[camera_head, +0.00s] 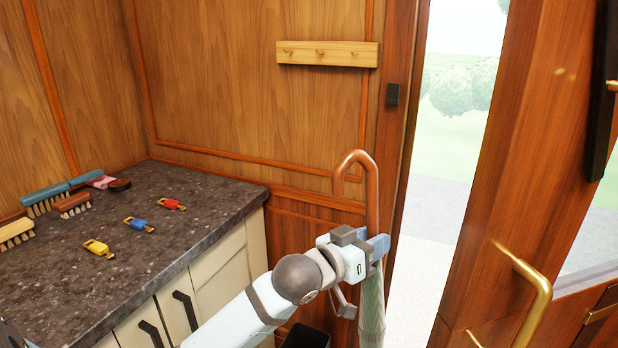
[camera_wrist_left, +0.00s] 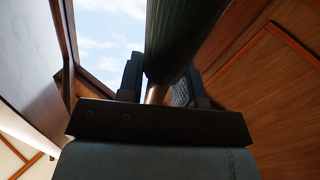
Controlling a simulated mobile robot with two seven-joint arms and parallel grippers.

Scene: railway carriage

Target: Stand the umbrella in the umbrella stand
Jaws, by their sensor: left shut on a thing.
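The umbrella has a brown hooked handle (camera_head: 372,190) at the top and a furled grey-green canopy (camera_head: 372,312) below. It hangs about upright in front of the wood wall, beside the doorway. My left gripper (camera_head: 376,247) is shut on it just below the handle. In the left wrist view the dark canopy (camera_wrist_left: 182,40) runs between the two fingers of the gripper (camera_wrist_left: 158,86). The umbrella's lower end is out of view. A dark box-like container, which looks like the umbrella stand (camera_head: 308,337), shows only its top at the bottom edge, left of the umbrella, partly behind my arm.
A dark stone counter (camera_head: 190,255) on pale cabinets stands at left. It bears several brushes (camera_head: 47,200) and red, blue and yellow tags (camera_head: 139,224). A peg rail (camera_head: 326,54) is on the wall. The open doorway (camera_head: 432,215) and a brass door handle (camera_head: 536,292) are at right.

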